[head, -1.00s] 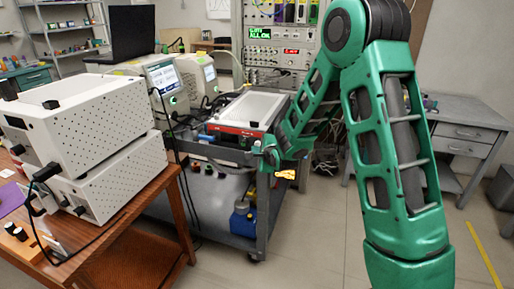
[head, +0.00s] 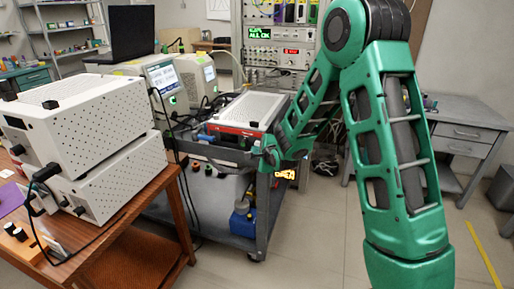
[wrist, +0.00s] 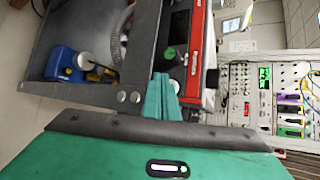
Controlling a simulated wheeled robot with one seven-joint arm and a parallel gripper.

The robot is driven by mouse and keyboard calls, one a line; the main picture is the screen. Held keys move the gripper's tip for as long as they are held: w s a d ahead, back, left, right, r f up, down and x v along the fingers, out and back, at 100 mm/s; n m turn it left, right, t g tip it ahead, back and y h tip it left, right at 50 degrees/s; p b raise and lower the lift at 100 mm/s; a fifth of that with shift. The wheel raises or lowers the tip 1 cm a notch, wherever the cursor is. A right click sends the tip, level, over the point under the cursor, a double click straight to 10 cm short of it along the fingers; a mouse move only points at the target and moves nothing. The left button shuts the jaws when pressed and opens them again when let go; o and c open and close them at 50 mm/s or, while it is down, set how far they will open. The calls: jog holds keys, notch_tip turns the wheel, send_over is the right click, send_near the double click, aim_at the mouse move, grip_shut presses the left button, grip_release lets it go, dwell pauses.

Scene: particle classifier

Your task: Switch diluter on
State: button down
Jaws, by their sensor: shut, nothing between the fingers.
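A unit with a red front and a white perforated lid (head: 250,108) lies on the grey cart; no label on it is readable, so I cannot confirm that it is the diluter. Its red front (wrist: 197,42) runs upright in the wrist view, with a dark panel beside it bearing a round green button (wrist: 170,53). My gripper (head: 268,157) is at the cart's front right corner, just in front of the unit. In the wrist view my gripper (wrist: 162,78) is shut and empty, its green fingertips close to the dark panel; contact cannot be told.
The grey cart (head: 262,215) holds a blue device (head: 242,220) on its lower shelf. White perforated boxes (head: 75,130) stand on a wooden table at left. An instrument rack (head: 283,45) stands behind. A grey desk (head: 465,125) is at right.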

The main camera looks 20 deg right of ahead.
jog(key=shift+w, duration=0.1)
jog(key=shift+w+d, duration=0.25)
dwell(0.3)
jog(key=shift+w+d+r, duration=0.1)
jog(key=shift+w+d, duration=0.45)
jog(key=shift+w, duration=0.15)
dwell(1.2)
jog(key=shift+s+a, duration=0.15)
dwell(0.3)
jog(key=shift+s+a, duration=0.65)
jog(key=shift+s, duration=0.25)
jog(key=s+a, duration=0.1)
jog(key=s, duration=0.1)
jog(key=s+a, duration=0.2)
dwell(0.4)
dwell(0.5)
